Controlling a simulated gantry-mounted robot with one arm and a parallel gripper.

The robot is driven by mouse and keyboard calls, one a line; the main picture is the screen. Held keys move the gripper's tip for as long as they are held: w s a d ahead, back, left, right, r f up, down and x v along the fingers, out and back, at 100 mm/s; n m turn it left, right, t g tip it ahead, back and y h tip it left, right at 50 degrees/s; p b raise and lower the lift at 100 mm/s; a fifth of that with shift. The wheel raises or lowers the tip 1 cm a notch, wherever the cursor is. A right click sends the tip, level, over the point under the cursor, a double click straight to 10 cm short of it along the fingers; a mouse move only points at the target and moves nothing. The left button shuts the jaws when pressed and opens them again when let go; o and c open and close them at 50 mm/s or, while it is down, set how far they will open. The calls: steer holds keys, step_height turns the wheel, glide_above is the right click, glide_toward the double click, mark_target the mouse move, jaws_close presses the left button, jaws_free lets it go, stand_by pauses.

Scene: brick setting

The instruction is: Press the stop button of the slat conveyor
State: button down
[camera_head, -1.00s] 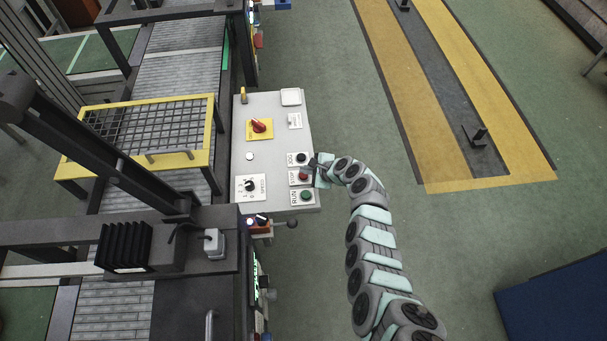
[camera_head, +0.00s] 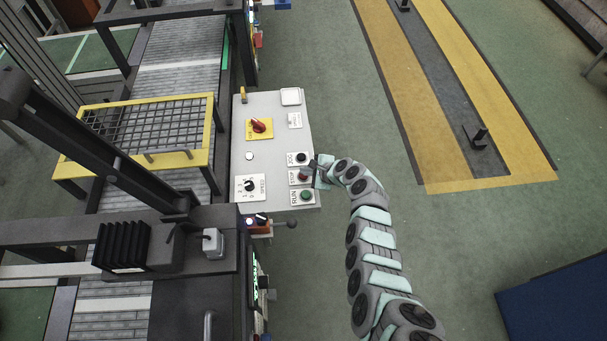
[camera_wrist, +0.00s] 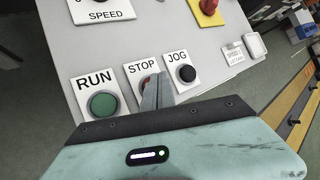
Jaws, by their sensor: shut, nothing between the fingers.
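The grey control panel (camera_head: 273,150) of the slat conveyor (camera_head: 178,75) carries the red STOP button (camera_head: 303,176), between the black JOG button (camera_head: 301,158) and the green RUN button (camera_head: 306,195). My gripper (camera_head: 311,172) is shut and empty, with its tips at the STOP button. In the wrist view the fingers (camera_wrist: 157,92) stand over the STOP plate (camera_wrist: 139,70) and hide most of its red button. I cannot tell whether the tips touch it or whether it is pushed in. RUN (camera_wrist: 103,105) and JOG (camera_wrist: 186,74) are uncovered.
A red rotary switch on a yellow plate (camera_head: 259,128) and a SPEED dial (camera_head: 250,187) share the panel. A yellow-framed mesh guard (camera_head: 150,130) spans the conveyor. Dark machine frame parts stand at lower left.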

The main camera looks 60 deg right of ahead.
steer(key=shift+f, duration=0.35)
steer(key=shift+r, duration=0.15)
stand_by(0.4)
steer(key=shift+r+p, duration=0.6)
steer(key=shift+r, duration=0.15)
step_height(320, 180, up, 5)
steer(key=p, duration=0.4)
steer(key=shift+p, duration=0.35)
stand_by(0.4)
